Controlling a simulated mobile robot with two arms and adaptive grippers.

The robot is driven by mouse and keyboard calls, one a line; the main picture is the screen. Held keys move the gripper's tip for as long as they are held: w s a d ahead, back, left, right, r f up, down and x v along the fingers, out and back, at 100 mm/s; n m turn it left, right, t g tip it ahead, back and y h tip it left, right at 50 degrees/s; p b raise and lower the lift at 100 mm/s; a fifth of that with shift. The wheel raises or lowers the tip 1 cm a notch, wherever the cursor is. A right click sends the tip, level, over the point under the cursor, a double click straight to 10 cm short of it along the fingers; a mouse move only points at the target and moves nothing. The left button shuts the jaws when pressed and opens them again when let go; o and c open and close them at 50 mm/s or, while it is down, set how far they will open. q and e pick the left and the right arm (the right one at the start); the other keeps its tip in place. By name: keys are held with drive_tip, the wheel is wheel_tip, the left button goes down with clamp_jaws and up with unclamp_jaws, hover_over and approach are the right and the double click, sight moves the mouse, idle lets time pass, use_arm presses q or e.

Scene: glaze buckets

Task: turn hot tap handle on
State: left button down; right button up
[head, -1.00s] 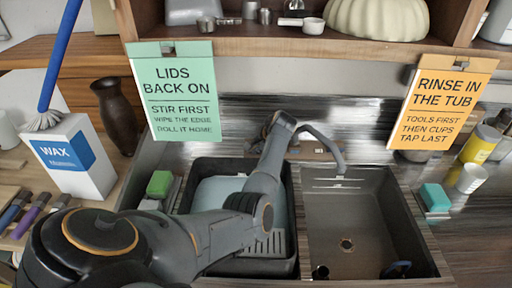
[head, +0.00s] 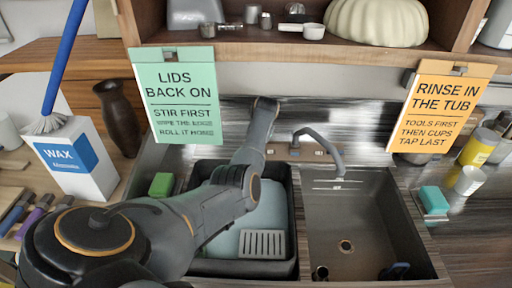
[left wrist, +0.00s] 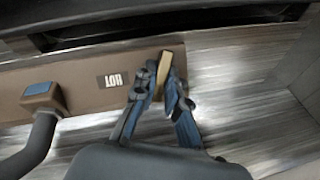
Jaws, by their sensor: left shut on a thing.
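The hot tap handle (left wrist: 164,68) is a small tan bar in the left wrist view. It stands out from a brown tap plate (left wrist: 85,90) next to an upside-down HOT label (left wrist: 109,80). My left gripper (left wrist: 161,88) is shut on the handle, with one dark finger on each side. The curved grey spout (left wrist: 38,145) rises to the left of the label in that view. In the head view the spout (head: 328,145) hangs over the sink, and the tap plate shows behind it. My left arm hides the gripper and handle there. My right gripper is out of view.
A sink basin (head: 345,220) lies right of a dark tub (head: 290,262) with a grey grate. A green sponge (head: 161,185) and a teal sponge (head: 434,199) flank them. Two signs (head: 177,95) (head: 440,105) hang from the shelf above.

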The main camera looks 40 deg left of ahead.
use_arm(q)
drive_tip(key=shift+n+h, duration=0.3)
drive_tip(key=shift+n, duration=0.3)
drive_tip(key=c, duration=1.4)
unclamp_jaws()
drive_tip(key=v, duration=1.2)
drive_tip(key=shift+s, duration=0.2)
drive_tip(key=shift+f, duration=0.1)
